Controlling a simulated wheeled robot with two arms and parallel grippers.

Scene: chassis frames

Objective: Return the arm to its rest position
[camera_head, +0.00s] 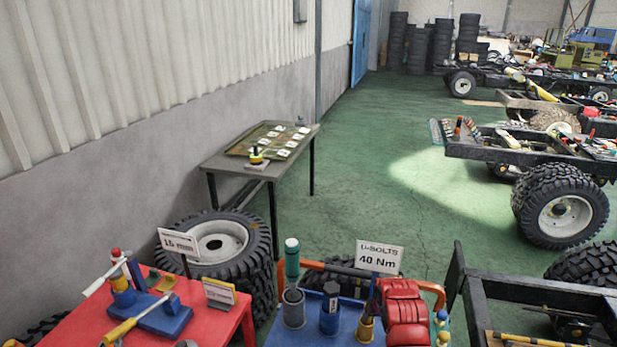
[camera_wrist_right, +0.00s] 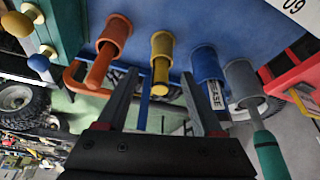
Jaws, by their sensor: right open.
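My right gripper (camera_wrist_right: 158,78) shows in the right wrist view with its two dark fingers spread apart. No object is gripped between them. Beyond the fingertips is a row of cups: an orange cup (camera_wrist_right: 118,28), a yellow cup (camera_wrist_right: 162,45), a blue cup (camera_wrist_right: 207,63) and a grey cup (camera_wrist_right: 241,78). A green-handled tool (camera_wrist_right: 272,158) stands in the grey cup.
A dark chassis frame (camera_head: 510,292) is at right. Green floor (camera_head: 370,200) lies open beyond.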

